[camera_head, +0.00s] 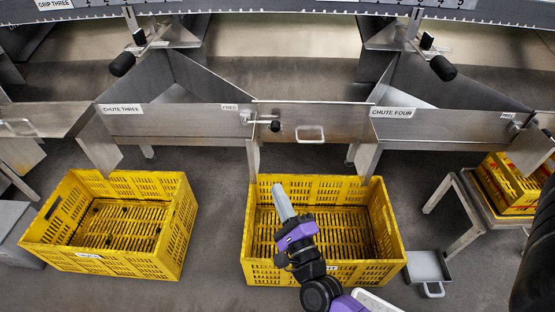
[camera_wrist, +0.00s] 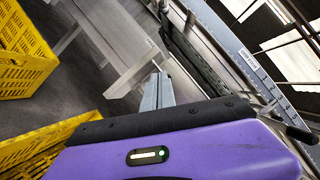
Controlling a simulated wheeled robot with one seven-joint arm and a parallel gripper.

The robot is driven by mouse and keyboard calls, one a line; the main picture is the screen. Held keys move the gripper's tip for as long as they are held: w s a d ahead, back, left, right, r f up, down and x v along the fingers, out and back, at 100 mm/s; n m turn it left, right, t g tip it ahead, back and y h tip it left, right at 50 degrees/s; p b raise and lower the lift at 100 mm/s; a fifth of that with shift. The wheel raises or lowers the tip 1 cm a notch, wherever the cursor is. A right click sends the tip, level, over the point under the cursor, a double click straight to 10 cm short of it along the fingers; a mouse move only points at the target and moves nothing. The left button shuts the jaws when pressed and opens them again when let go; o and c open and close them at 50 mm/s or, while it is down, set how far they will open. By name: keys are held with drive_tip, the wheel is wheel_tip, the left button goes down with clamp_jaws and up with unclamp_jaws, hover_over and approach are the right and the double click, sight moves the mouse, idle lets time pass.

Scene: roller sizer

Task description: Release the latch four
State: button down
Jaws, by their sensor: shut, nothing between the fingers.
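The chute four front plate (camera_head: 440,122) carries a "CHUTE FOUR" label at its left. At its right end a small label reading "FREE" and a metal latch (camera_head: 517,126) show near the picture's right side, partly cut off by a dark shape. Another latch with a black knob (camera_head: 275,126) sits beside the "FREE" label of chute three. I read no label "latch four". My gripper (camera_head: 279,190) is shut and empty, above the middle yellow crate and below and left of chute four. In the wrist view the closed fingers (camera_wrist: 157,92) touch nothing visible.
A yellow crate (camera_head: 249,240) stands under my gripper and another (camera_head: 182,225) at left. A third crate (camera_head: 492,198) sits on a stand at right. A gate with a loop handle (camera_head: 310,133) hangs above the middle crate. Black-handled levers (camera_head: 443,68) stick out above the chutes.

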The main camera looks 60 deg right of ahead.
drive_tip(key=w+d+f+m+g+h+b, duration=0.5)
drive_tip(key=d+f+m, duration=0.3)
drive_tip(key=d+m, duration=0.3)
drive_tip(key=w+m+b, duration=0.1)
drive_tip(key=m, duration=0.1)
drive_tip(key=shift+d+f+m+b, duration=0.3)
drive_tip(key=shift+d+f+m, duration=0.05)
drive_tip(key=shift+d+m, duration=0.05)
drive_tip(key=w+d+r, duration=0.6)
drive_tip(key=d, duration=0.1)
drive_tip(key=shift+w+d+r, duration=0.15)
drive_tip(key=shift+w+d, duration=0.1)
